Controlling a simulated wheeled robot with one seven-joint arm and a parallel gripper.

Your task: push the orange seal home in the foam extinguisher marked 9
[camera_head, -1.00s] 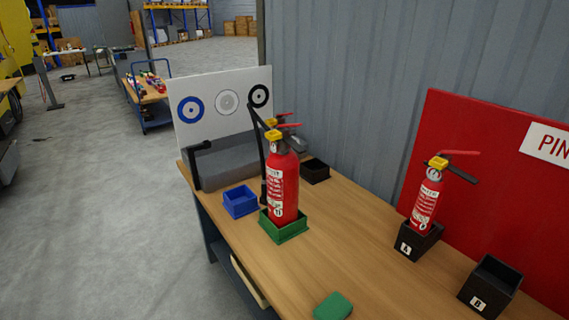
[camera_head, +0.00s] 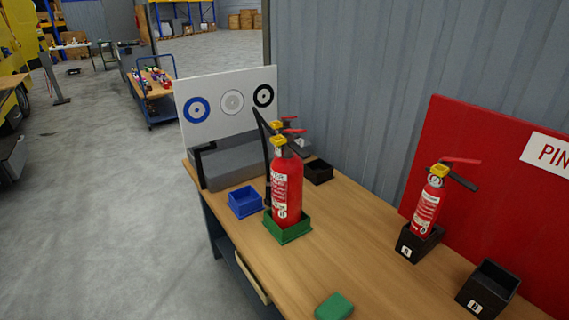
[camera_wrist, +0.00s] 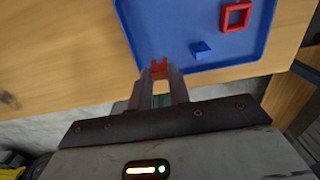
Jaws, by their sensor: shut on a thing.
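In the head view a large red extinguisher (camera_head: 289,187) with a yellow collar and black hose stands upright in a green holder (camera_head: 290,234). A smaller red extinguisher (camera_head: 427,207) stands slightly tilted in a black holder (camera_head: 417,242). Another extinguisher top (camera_head: 289,123) shows behind the large one, mostly hidden. I cannot make out a 9 on any of them. In the wrist view my gripper (camera_wrist: 160,72) is shut on a small red-orange piece (camera_wrist: 159,67), at the near edge of a blue tray. I cannot tell whether this piece is the orange seal.
The blue tray (camera_wrist: 180,45) holds a red square frame (camera_wrist: 235,17) and a small blue piece (camera_wrist: 201,48). On the bench (camera_head: 345,230) are a blue box (camera_head: 245,203), an empty black holder (camera_head: 488,289) and a green pad (camera_head: 334,306). A red board (camera_head: 490,170) stands behind.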

